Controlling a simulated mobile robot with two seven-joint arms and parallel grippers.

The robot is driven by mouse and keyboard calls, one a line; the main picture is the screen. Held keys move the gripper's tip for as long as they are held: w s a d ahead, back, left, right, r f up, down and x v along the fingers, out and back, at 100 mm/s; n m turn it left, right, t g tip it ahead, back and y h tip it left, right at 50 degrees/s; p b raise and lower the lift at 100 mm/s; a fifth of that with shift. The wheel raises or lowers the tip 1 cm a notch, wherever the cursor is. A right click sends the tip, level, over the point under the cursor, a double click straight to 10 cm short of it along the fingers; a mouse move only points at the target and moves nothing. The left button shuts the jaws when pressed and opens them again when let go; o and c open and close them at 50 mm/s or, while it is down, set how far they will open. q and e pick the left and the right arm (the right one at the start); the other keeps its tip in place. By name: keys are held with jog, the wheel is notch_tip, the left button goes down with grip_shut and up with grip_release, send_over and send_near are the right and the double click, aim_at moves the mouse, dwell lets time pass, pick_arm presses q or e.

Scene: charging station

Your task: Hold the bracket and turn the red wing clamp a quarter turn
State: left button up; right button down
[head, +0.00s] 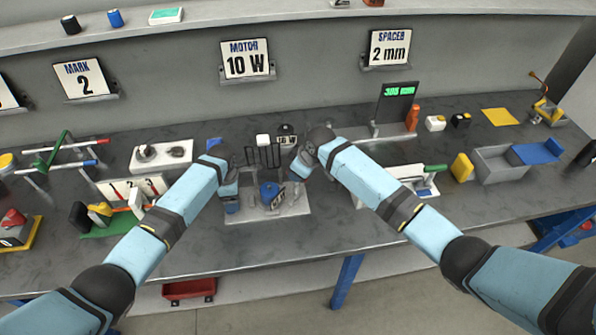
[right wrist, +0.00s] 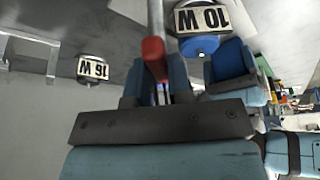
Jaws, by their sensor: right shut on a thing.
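In the right wrist view, a red piece (right wrist: 153,50) at the end of a pale rod, likely part of the red wing clamp, is between the two blue fingers of my right gripper (right wrist: 155,88), which is shut on it. In the head view my right gripper (head: 298,168) is at the right side of the grey fixture plate (head: 296,209); the red piece is hidden there. My left gripper (head: 231,202) is low at the plate's left side, and its fingertips are too small to read. I cannot single out the bracket for certain.
The front bench strip (head: 270,242) is clear.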

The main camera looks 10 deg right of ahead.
jog(key=m, duration=0.2)
jog(key=m+t+h, duration=0.1)
jog(key=m, duration=0.2)
jog(key=shift+a+m+h, duration=0.15)
jog(key=shift+m+h, duration=0.15)
jog(key=m+h, duration=0.1)
jog(key=m, duration=0.3)
jog(key=shift+m+t+h, duration=0.3)
jog(key=shift+t+h, duration=0.1)
pick_arm(q)
jog(key=shift+a, duration=0.1)
pick_arm(e)
jog(key=c, duration=1)
grip_release()
jog(key=shift+c, duration=0.2)
jog(key=shift+s+r, duration=0.1)
jog(key=v, duration=1.2)
